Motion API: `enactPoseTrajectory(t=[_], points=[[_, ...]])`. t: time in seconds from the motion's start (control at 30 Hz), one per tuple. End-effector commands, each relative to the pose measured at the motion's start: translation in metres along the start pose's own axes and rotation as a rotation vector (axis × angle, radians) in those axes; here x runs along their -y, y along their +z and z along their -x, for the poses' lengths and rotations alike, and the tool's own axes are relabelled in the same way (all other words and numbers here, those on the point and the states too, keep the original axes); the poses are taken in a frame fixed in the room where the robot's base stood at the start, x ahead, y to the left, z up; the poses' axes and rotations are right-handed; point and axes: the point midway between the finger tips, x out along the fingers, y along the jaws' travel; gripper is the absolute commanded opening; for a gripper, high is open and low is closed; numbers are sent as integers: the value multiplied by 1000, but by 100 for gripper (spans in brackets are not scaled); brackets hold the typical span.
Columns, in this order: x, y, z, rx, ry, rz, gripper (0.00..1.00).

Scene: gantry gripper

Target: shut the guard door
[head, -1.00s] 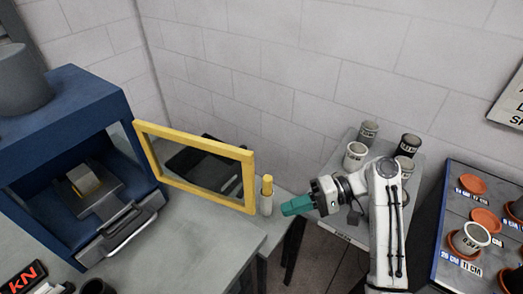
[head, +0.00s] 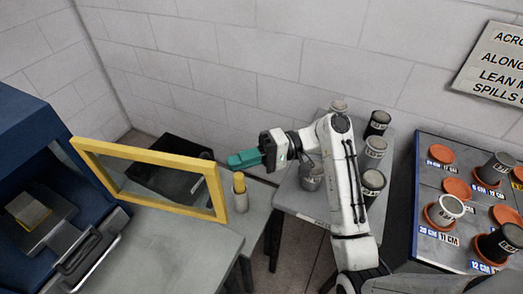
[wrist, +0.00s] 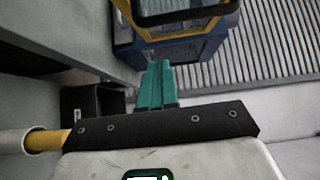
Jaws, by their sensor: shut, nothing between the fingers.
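The guard door (head: 150,152) is a yellow frame around a clear panel. It stands open, swung out to the right from the blue machine (head: 30,150). Its free edge (head: 216,193) is at the right, beside a bottle. My gripper (head: 235,160) has teal fingers, shut and empty. In the head view it is just right of and above the door's free upper corner, apart from it as far as I can tell. In the wrist view the shut fingers (wrist: 157,85) point towards the yellow frame (wrist: 186,24), with the blue machine behind it.
A bottle with a yellow cap (head: 240,192) stands by the door's free edge. A black box (head: 172,165) is behind the door. Cups (head: 375,148) stand on a side table under my arm. A board with pots (head: 430,225) is at the right. The grey bench front (head: 175,250) is clear.

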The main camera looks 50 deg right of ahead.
Motion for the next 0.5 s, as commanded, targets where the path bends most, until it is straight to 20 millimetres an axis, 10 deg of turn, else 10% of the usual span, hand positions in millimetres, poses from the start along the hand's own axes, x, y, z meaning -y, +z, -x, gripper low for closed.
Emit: enactPoseTrajectory(t=[0.5], points=[[0,29,-34,0,1,0,0]])
